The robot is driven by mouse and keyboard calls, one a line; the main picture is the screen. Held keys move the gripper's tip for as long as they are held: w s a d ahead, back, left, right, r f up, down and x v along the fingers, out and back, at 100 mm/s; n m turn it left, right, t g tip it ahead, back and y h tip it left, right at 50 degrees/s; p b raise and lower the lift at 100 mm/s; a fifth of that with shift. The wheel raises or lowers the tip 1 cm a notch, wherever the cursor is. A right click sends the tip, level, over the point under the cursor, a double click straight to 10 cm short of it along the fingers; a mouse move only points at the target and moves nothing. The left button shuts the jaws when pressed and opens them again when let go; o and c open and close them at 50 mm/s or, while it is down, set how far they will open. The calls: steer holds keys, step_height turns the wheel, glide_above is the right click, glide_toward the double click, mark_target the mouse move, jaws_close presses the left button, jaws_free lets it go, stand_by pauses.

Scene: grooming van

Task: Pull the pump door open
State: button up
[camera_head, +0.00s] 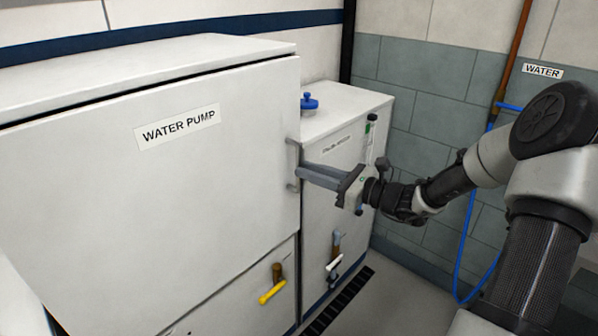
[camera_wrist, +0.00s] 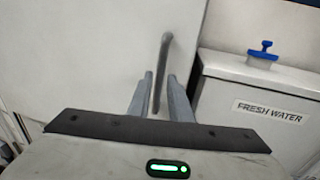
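The pump door (camera_head: 190,190) is a large white panel labelled "WATER PUMP" at the left of the head view. It looks shut, with a thin dark seam along its top. Its upright grey bar handle (camera_head: 291,165) is at the right edge. My gripper (camera_head: 300,176) reaches in from the right at handle height. In the wrist view, the handle (camera_wrist: 161,65) runs between the two fingers, with a visible gap on each side. The fingers are open around it. Whether either finger touches the bar cannot be told.
A white fresh water tank (camera_head: 345,125) with a blue cap (camera_head: 309,101) stands right of the door. Below are a yellow-handled valve (camera_head: 272,290) and a tap (camera_head: 334,258). A blue hose (camera_head: 466,230) hangs on the tiled wall. Some floor is clear near the drain grate (camera_head: 338,302).

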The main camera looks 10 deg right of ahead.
mark_target(300, 188)
steer(key=shift+x, duration=1.7)
jaws_close()
steer(key=shift+s+d, duration=0.1)
steer(key=shift+s, duration=0.05)
